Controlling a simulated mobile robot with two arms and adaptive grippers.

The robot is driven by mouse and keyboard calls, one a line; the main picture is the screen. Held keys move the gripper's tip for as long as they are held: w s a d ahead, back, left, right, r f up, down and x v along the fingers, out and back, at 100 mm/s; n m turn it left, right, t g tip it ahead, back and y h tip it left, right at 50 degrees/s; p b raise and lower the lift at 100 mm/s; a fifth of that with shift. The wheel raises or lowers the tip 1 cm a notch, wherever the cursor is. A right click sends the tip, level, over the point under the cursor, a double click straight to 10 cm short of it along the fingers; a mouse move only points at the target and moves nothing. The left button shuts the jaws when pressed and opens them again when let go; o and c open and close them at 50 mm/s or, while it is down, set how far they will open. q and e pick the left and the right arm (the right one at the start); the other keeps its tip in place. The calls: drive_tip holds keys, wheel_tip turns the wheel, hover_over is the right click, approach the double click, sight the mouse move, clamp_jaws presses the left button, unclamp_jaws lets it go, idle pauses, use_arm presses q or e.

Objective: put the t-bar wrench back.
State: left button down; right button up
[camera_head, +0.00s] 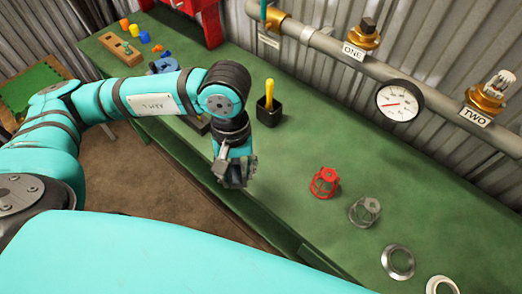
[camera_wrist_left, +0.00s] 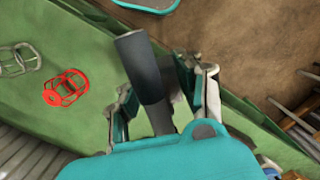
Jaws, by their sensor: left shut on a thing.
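My left gripper (camera_head: 236,178) hangs over the front edge of the green bench, left of the red cage-like part. In the left wrist view, its two fingers (camera_wrist_left: 165,95) are shut on a dark grey bar, which I take to be the t-bar wrench (camera_wrist_left: 143,65). One thick end of the wrench sticks out beyond the fingers, above the bench edge. My right gripper is not in view.
A red cage (camera_head: 325,182), a grey cage (camera_head: 364,212) and metal rings (camera_head: 398,262) lie to the right. A pipe with valves and a gauge (camera_head: 399,100) runs along the wall.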

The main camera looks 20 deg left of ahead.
use_arm(q)
wheel_tip(320, 180, down, 5)
drive_tip(key=s+d+n+b, duration=0.1)
drive_tip(key=s+n+b, duration=0.1)
drive_tip(key=n, duration=0.2)
drive_tip(key=w+p, duration=0.1)
drive_tip(key=w, duration=0.4)
drive_tip(key=w+d+p, duration=0.1)
drive_tip(key=w, duration=0.3)
drive_tip(key=w+d+f+p, duration=0.1)
drive_tip(key=w+p, duration=0.1)
drive_tip(key=w, duration=0.3)
drive_tip(key=shift+w, duration=0.45)
drive_tip(key=shift+f, duration=0.3)
wheel_tip(320, 180, down, 2)
drive_tip(key=shift+f+p, duration=0.1)
drive_tip(key=shift+p, duration=0.7)
drive_tip(key=shift+f, duration=0.35)
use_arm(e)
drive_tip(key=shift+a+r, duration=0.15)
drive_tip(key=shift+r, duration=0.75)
use_arm(q)
drive_tip(key=shift+f, duration=0.1)
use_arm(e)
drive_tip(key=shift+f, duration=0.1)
